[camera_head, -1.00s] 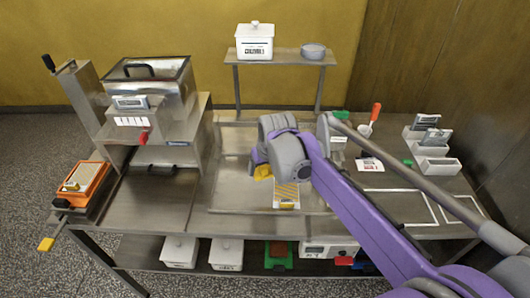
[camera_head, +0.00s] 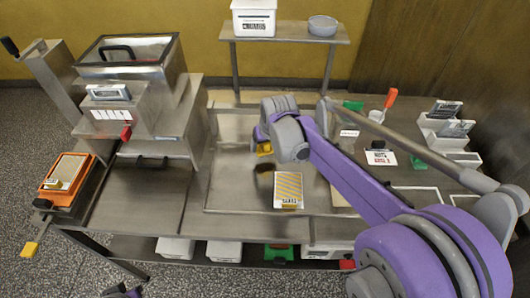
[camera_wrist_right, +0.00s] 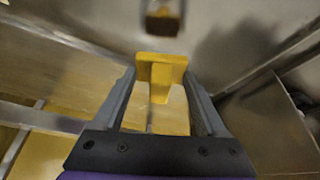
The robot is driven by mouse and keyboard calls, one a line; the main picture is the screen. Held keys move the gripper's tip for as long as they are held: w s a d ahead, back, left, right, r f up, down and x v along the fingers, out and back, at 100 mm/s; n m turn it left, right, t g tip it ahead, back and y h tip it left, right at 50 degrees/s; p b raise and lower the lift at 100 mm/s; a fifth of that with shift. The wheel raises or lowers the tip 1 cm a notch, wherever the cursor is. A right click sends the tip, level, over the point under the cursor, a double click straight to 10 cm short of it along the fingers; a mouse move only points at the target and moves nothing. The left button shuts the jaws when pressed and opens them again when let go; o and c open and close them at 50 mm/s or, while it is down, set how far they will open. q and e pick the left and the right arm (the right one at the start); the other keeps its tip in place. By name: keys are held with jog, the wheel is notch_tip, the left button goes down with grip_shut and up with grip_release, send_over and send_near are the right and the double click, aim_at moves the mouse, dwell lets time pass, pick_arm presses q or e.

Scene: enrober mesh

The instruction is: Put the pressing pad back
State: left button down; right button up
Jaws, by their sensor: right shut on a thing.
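My right gripper (camera_head: 264,147) is shut on a yellow T-shaped piece, which I take for the pressing pad's handle (camera_wrist_right: 161,70); the piece sits between both fingers in the right wrist view. In the head view its yellow (camera_head: 264,150) shows just below my wrist, above the steel worktop. A dark brown block (camera_head: 264,168) shows below it, and a blurred one also in the wrist view (camera_wrist_right: 163,18). I cannot tell whether it is part of the pad or a reflection. A yellow-striped plate (camera_head: 288,188) lies to the right and nearer.
The steel enrober machine (camera_head: 130,90) stands left, with an orange unit (camera_head: 72,180) beside it. A raised shelf (camera_head: 290,36) with a white box (camera_head: 254,18) and grey bowl (camera_head: 322,25) is at the back. White holders (camera_head: 450,130) stand right. The left worktop (camera_head: 145,200) is clear.

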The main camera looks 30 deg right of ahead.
aim_at(265, 152)
jog(key=shift+w+f, duration=0.1)
jog(key=shift+f, duration=2.1)
jog(key=shift+f, duration=0.1)
jog(key=o, duration=0.7)
jog(key=shift+f, duration=0.1)
jog(key=o, duration=0.4)
jog(key=shift+c, duration=0.2)
jog(key=shift+r, duration=0.25)
jog(key=v, duration=1.2)
jog(key=shift+p, duration=0.45)
